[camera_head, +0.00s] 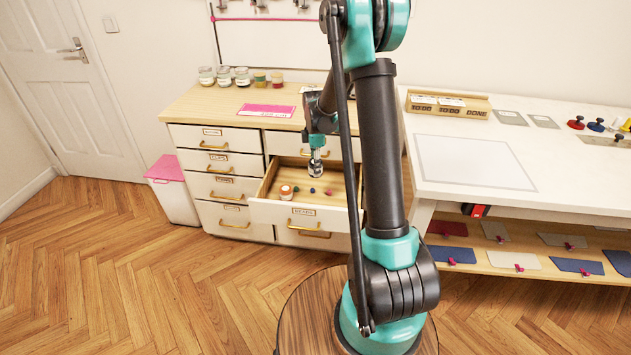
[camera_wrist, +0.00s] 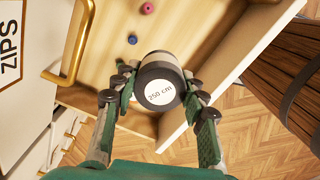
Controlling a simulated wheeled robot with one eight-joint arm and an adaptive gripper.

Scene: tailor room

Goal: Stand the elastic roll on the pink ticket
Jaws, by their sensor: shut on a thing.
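My gripper (camera_head: 315,166) hangs over the open drawer of the wooden-topped cabinet. In the wrist view my gripper (camera_wrist: 158,105) is shut on the elastic roll (camera_wrist: 160,70), a dark grey roll with a white round end label reading "250 cm". The label faces the wrist camera, and the fingers press its sides. In the head view the roll is too small to make out clearly at the fingertips. The pink ticket (camera_head: 265,110) lies flat on the cabinet top, behind and left of my gripper, with a white printed strip on it.
The open drawer (camera_head: 268,212) holds a small white-and-orange container (camera_head: 286,192) and several small coloured spools, including a blue one (camera_wrist: 132,39). Several jars (camera_head: 223,76) stand at the back of the cabinet top. A white worktable (camera_head: 480,185) is at right, a pink-lidded bin (camera_head: 168,180) at left.

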